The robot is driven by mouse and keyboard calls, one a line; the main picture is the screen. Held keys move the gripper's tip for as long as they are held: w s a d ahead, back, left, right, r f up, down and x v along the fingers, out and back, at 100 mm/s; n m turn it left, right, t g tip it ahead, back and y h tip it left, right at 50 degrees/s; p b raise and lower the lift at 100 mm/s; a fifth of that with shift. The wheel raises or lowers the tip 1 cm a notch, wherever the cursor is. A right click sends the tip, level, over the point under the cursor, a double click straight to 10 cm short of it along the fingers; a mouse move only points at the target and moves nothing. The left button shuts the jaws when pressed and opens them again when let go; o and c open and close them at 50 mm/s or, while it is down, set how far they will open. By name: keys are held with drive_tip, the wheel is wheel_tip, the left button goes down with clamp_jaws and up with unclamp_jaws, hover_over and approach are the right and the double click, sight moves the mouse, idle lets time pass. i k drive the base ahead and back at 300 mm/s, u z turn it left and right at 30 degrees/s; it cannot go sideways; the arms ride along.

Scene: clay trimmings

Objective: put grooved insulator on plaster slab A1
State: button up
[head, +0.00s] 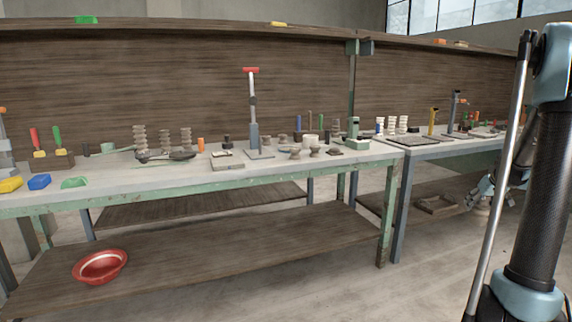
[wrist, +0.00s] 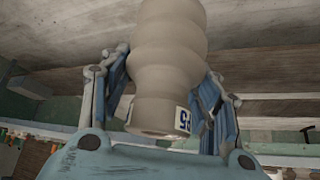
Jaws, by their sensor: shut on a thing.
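My gripper (wrist: 165,110) is shut on a grooved insulator (wrist: 166,50), a beige ridged body with a white and blue label, partly readable, near its end. The fingers press on both sides of it. In the head view my gripper (head: 480,197) is at the right, low in front of the right bench, with the held piece small and hard to make out. A flat pale slab (head: 227,160) lies on the left bench; I cannot read any label, so I cannot tell whether it is plaster slab A1.
Several ridged pieces (head: 139,137) stand on the left bench (head: 120,177). A red-topped post stand (head: 252,110) rises near its middle. Small pots crowd its right side. The right bench (head: 400,149) holds tools and white ridged pieces (head: 391,125). A red bowl (head: 100,266) is on the lower shelf.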

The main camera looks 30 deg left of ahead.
sight(226, 160)
drive_tip(key=u, duration=1.15)
